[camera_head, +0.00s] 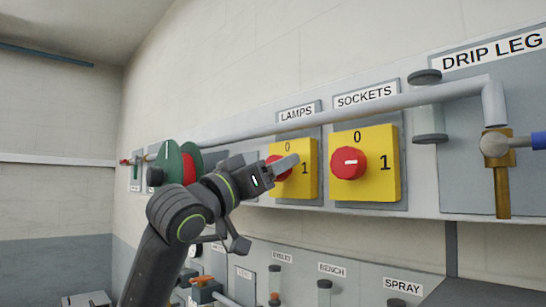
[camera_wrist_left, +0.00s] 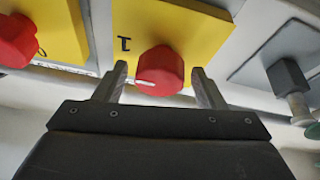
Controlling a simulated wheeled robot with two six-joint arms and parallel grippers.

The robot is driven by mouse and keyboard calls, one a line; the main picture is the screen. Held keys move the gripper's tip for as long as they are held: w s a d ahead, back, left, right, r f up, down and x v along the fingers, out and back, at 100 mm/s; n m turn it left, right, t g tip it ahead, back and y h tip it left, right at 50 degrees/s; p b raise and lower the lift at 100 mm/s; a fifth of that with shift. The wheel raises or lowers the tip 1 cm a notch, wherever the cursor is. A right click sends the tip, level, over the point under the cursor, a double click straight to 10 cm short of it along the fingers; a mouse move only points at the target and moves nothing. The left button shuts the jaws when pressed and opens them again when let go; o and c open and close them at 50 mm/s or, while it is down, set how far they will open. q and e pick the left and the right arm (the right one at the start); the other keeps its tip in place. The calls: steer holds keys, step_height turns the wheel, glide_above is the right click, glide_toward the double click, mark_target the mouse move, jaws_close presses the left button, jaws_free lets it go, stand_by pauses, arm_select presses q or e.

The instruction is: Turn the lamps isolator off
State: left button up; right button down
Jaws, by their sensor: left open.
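The lamps isolator is a yellow box (camera_head: 307,182) under a LAMPS label, with 0 at its top and 1 at its right. Its red knob (camera_head: 272,161) is partly hidden by my left gripper (camera_head: 285,166) in the head view. In the left wrist view the lamps knob (camera_wrist_left: 160,70) sits between the two fingers of my open left gripper (camera_wrist_left: 160,82). A white mark shows on the knob's face, on the same side as the 1. I cannot tell whether the fingers touch the knob. My right gripper is not in view.
The sockets isolator (camera_head: 388,172) stands close to the right, its red knob (camera_head: 349,163) marked towards 1. A green-and-red round fitting (camera_head: 172,163) is to the left. Labelled small fittings line the lower panel.

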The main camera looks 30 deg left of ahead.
arm_select(q)
steer(key=shift+w, duration=0.15)
steer(key=c, duration=1)
steer(key=shift+o, duration=0.2)
steer(key=n+y+b, duration=0.2)
steer(key=n+b, duration=0.1)
steer(key=n, duration=0.1)
steer(key=shift+f+n, duration=0.1)
steer(key=shift+n, duration=0.2)
steer(key=n+y+b, duration=0.1)
steer(key=n+b, duration=0.1)
steer(key=n, duration=0.1)
steer(key=n+y+b, duration=0.2)
steer(key=n+b, duration=0.1)
steer(key=n, duration=0.1)
steer(key=n+y+b, duration=0.2)
steer(key=n+b, duration=0.1)
steer(key=shift+f+n+g, duration=0.1)
steer(key=shift+n+g, duration=0.3)
steer(key=n+g+b, duration=0.1)
steer(key=n+b, duration=0.2)
steer(key=shift+n+y, duration=0.4)
steer(key=shift+n+g+b, duration=0.7)
steer(key=shift+n+b, duration=0.25)
steer(key=shift+n, duration=0.55)
steer(key=shift+r, duration=0.2)
